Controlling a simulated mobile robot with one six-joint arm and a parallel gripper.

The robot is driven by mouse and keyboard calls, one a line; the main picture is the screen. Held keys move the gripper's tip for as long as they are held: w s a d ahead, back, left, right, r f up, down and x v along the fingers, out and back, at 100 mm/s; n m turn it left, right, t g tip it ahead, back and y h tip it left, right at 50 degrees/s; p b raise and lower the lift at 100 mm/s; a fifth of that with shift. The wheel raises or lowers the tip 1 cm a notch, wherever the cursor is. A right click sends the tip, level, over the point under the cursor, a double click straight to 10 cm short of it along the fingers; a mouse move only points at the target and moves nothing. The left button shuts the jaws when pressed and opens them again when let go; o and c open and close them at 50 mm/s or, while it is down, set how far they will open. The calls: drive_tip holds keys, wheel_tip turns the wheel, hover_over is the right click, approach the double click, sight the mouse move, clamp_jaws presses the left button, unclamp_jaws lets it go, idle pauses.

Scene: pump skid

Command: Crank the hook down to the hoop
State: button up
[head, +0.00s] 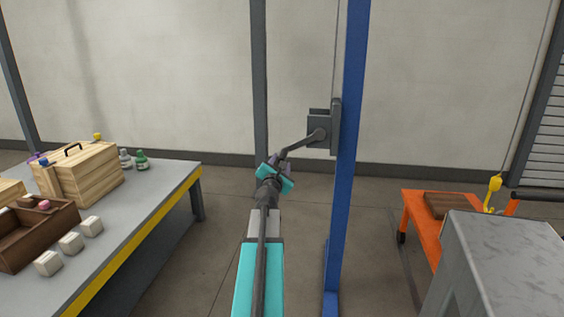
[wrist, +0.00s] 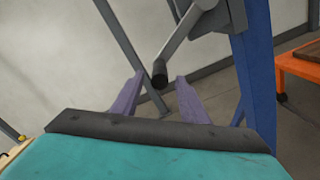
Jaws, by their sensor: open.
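The winch (head: 322,130) is a grey box on a blue post, with a crank arm (head: 302,143) slanting down to the left. The crank's dark handle (wrist: 160,73) shows in the wrist view between my two purple fingers. My gripper (wrist: 158,78) is open, with a finger to each side of the handle; I cannot tell if either touches it. In the head view my gripper (head: 280,166) is at the low end of the crank. The yellow hook (head: 495,184) hangs on a cable at right, above the orange cart. I cannot make out the hoop.
The blue post (head: 348,180) stands just right of my arm. An orange cart (head: 421,226) carries a brown board (head: 450,204). A grey metal box (head: 505,250) fills the lower right. A workbench (head: 150,215) with wooden boxes and white blocks is at left.

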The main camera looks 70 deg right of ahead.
drive_tip(key=s+a, duration=0.1)
drive_tip(key=a, duration=0.5)
drive_tip(key=shift+a, duration=0.4)
drive_tip(key=shift+s, duration=0.1)
